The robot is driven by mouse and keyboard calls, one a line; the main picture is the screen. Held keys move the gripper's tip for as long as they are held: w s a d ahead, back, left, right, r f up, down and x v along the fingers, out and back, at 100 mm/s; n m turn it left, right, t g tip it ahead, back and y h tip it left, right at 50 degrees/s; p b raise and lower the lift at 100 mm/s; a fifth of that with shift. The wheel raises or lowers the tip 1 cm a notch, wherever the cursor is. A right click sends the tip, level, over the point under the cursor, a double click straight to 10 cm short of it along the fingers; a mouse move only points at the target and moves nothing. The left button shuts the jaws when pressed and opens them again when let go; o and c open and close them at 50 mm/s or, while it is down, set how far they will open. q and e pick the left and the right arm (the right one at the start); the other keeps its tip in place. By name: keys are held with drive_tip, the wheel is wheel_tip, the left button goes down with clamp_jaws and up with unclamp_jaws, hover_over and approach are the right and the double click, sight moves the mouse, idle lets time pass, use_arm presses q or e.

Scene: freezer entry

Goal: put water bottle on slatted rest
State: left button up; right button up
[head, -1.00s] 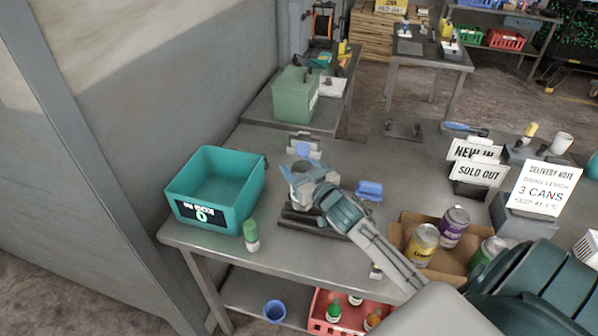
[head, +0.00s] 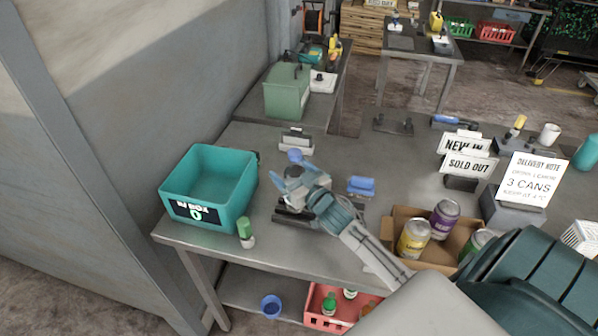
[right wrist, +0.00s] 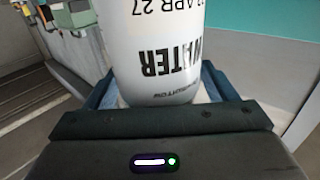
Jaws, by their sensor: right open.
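The water bottle is white with printed text and fills the upper middle of the right wrist view (right wrist: 160,50). In the head view its blue cap (head: 295,155) shows above my right gripper (head: 297,183), which hides much of its body. My right gripper is open, with its fingers on either side of the bottle. The dark slatted rest (head: 283,217) lies on the table under the gripper, partly covered by it. Whether the bottle's base touches the rest is hidden. My left gripper is not in view.
A teal in-box (head: 240,205) and a green-capped bottle (head: 245,235) stand left. A blue object (head: 361,187) lies right of the gripper. A cardboard box (head: 448,262) with cans, signs (head: 470,164) and a delivery note (head: 530,180) stand farther right.

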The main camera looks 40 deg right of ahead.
drive_tip(key=s+b, duration=0.6)
drive_tip(key=s, duration=0.6)
